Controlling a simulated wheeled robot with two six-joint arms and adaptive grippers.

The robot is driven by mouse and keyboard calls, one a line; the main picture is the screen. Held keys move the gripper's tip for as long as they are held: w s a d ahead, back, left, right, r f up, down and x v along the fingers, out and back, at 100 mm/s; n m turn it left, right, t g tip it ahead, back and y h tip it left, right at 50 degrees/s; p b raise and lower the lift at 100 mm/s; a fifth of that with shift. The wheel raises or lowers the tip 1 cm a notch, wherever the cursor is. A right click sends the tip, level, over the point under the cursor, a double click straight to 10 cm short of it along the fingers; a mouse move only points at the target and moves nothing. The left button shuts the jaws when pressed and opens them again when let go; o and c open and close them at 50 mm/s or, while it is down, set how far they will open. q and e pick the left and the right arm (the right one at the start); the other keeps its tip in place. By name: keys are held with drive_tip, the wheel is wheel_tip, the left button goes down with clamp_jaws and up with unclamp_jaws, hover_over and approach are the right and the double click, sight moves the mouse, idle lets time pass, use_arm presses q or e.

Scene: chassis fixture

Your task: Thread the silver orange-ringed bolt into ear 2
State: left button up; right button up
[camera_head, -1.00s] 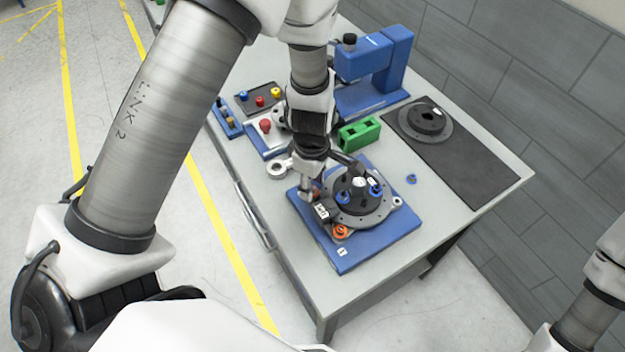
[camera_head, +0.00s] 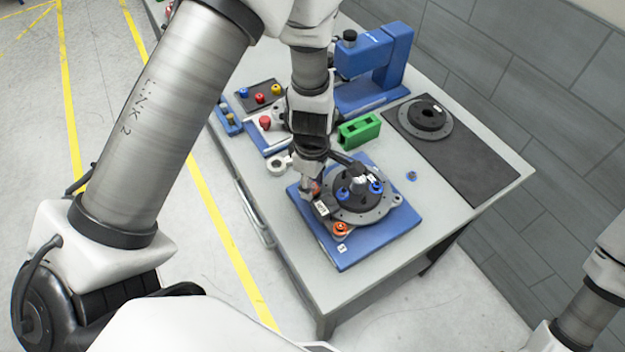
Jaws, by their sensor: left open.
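The orange-ringed bolt (camera_head: 341,229) stands at the front-left edge of the round dark housing (camera_head: 368,206), close to a plate label that looks like a 1. I cannot tell how deep it sits. The housing lies on a blue fixture plate (camera_head: 375,246). My left gripper (camera_head: 334,187) is over the left side of the housing, pointing down, open, and apart from the orange-ringed bolt. It hides part of the housing and plate. Blue-ringed bolts (camera_head: 343,195) (camera_head: 376,187) show on the housing. Ear 2 cannot be made out clearly. My right gripper is out of view.
A blue-ringed part (camera_head: 411,176) lies on the grey table (camera_head: 440,200). A green block (camera_head: 359,131), a blue press-like stand (camera_head: 385,65) and a dark mat (camera_head: 478,178) with a black flanged disc (camera_head: 426,118) are behind. A light ring (camera_head: 277,167) lies left.

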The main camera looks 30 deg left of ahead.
use_arm(q)
clamp_jaws()
drive_tip(key=shift+f+m, duration=0.15)
drive_tip(key=shift+m, duration=0.15)
drive_tip(key=m+b, duration=0.1)
drive_tip(key=m, duration=0.2)
drive_tip(key=m+b, duration=0.2)
drive_tip(key=m, duration=0.1)
drive_tip(key=m+b, duration=0.1)
drive_tip(key=m, duration=0.1)
drive_tip(key=shift+f+m+b, duration=0.3)
drive_tip(key=shift+m, duration=0.1)
drive_tip(key=m+b, duration=0.1)
drive_tip(key=m, duration=0.3)
drive_tip(key=shift+s+r+m, duration=0.1)
drive_tip(key=shift+r+m, duration=0.05)
drive_tip(key=shift+m, duration=0.65)
